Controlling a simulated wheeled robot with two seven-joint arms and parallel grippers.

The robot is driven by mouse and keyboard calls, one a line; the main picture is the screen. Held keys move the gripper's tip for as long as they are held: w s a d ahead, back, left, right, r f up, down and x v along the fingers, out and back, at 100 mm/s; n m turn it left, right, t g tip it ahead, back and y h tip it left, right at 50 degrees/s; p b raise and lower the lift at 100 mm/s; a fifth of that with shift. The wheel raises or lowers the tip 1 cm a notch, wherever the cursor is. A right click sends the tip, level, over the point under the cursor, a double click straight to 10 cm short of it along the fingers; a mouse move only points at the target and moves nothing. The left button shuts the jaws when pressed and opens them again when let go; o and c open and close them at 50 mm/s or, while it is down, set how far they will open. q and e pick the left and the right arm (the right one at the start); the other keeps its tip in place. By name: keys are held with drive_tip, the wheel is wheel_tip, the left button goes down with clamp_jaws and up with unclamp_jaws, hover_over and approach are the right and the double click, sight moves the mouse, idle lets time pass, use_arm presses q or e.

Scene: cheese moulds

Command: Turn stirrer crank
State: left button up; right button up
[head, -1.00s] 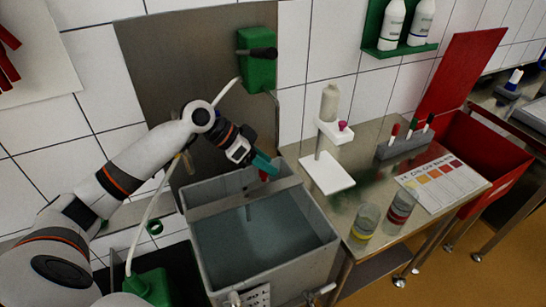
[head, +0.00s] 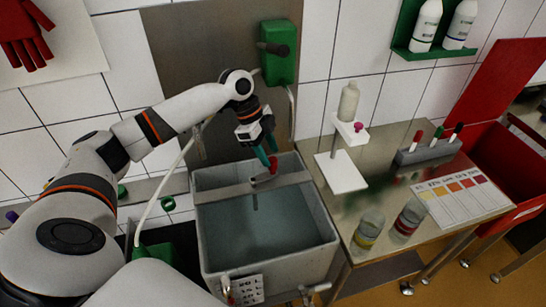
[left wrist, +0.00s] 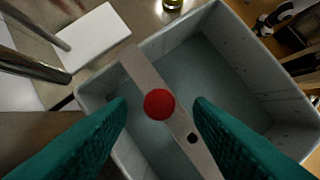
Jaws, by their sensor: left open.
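The stirrer crank shows as a red knob (head: 273,164) above a grey crossbar (head: 235,190) that spans the grey vat (head: 204,235). In the left wrist view the round red knob (left wrist: 159,104) lies between the two green fingers, with gaps on both sides. My left gripper (head: 266,156) points down over the bar, open, its fingertips close to the knob. Contact does not show. The crank's arm is mostly hidden. A thin shaft (head: 254,202) goes down from the bar into the vat's liquid. My right gripper is not in view.
A steel table (head: 340,212) on the right carries a white stand (head: 341,173), two glass jars (head: 368,230) (head: 409,218), a marker block (head: 428,152) and a colour chart (head: 460,197). A green wall box (head: 279,65) is behind my gripper. A pale hose (head: 163,180) hangs left of the vat.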

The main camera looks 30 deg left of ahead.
sight(272, 159)
use_arm(q)
drive_tip(key=shift+x, duration=1.85)
clamp_jaws()
